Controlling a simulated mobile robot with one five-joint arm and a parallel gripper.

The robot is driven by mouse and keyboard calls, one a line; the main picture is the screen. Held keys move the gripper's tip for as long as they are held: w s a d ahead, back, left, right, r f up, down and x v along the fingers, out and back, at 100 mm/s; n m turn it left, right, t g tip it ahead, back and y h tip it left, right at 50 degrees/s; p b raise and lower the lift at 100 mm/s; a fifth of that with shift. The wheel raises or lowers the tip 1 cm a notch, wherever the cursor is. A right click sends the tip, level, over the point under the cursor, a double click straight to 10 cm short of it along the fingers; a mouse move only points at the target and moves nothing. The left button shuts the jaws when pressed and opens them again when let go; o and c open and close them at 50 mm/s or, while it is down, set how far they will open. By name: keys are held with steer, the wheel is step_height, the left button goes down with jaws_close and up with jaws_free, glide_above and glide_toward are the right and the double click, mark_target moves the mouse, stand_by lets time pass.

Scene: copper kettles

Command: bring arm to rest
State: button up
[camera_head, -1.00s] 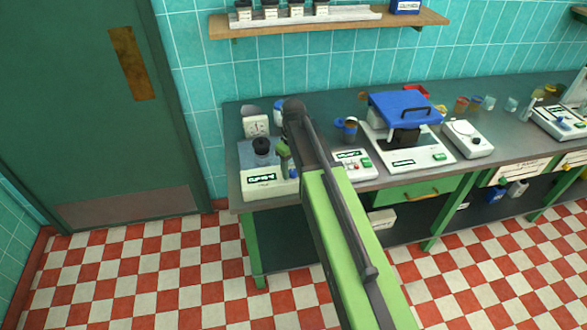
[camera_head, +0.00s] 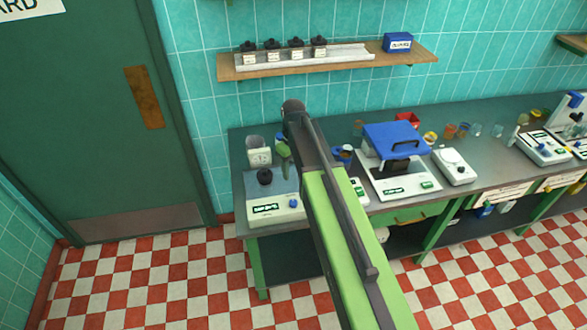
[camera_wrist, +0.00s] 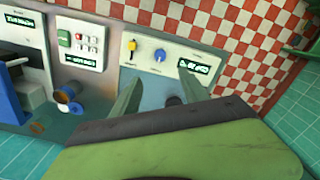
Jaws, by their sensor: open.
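My arm reaches out over the left end of the bench (camera_head: 490,108). Its green and dark link runs up the middle of the head view. My gripper (camera_wrist: 160,92) shows two green fingers, spread apart with nothing held between them. In the head view a green finger (camera_head: 283,149) shows beside the end of the arm; the rest of the gripper is hidden by the arm. The fingers hang over the white station (camera_head: 275,210) with a black knob, which also appears beyond them in the wrist view (camera_wrist: 160,57). I cannot tell whether they touch it.
A white machine with a blue lid (camera_head: 395,140) and a white scale (camera_head: 454,165) stand right of my arm. A white keypad box (camera_head: 358,190) is partly hidden behind it. A wooden shelf (camera_head: 400,60) with black-topped jars hangs above. Checkered floor (camera_head: 150,280) is clear at front left.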

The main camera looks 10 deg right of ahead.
steer(key=shift+f, duration=0.1)
stand_by(0.3)
steer(key=s+f+m+b, duration=0.5)
steer(key=s+f+b, duration=0.9)
steer(key=s+b, duration=0.1)
steer(key=shift+d+f+m, duration=0.15)
steer(key=shift+f+m, duration=0.15)
steer(key=shift+f, duration=0.05)
